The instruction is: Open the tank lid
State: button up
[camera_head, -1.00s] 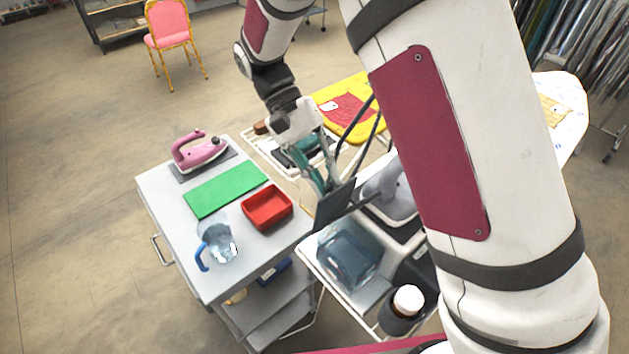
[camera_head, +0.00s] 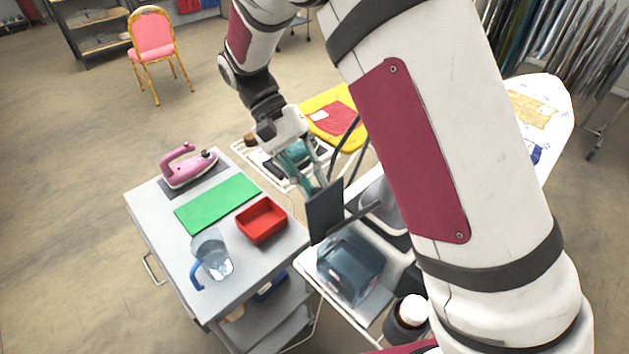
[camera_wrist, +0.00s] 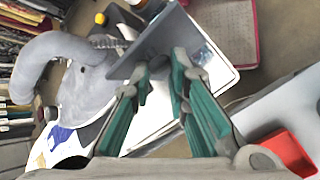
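The tank (camera_head: 350,270) is a bluish see-through box on a light-framed stand at the lower middle of the head view. Its lid (camera_head: 325,212) is a dark flat plate standing steeply up at the tank's left, well off the horizontal. My gripper (camera_head: 318,188), with green-sided fingers, is close against the lid's upper left. In the wrist view the lid (camera_wrist: 168,32) is a grey panel right at the fingertips (camera_wrist: 162,66). The fingertips are a small gap apart, with a dark roundish part between them. I cannot tell whether they clamp it.
A grey cart (camera_head: 155,215) at left carries a pink iron (camera_head: 190,168), a green mat (camera_head: 215,204), a red tray (camera_head: 261,222) and a clear jug (camera_head: 214,258). A white-capped bottle (camera_head: 413,308) stands right of the tank. An ironing board (camera_head: 552,100) is behind my arm.

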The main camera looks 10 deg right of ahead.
jog(key=o, duration=0.4)
jog(key=shift+s+a+f, duration=0.3)
jog(key=shift+a+f, duration=0.2)
jog(key=shift+o, duration=0.2)
jog(key=shift+w+d+r, duration=0.15)
jog(key=shift+d+r, duration=0.05)
jog(key=v, duration=1.2)
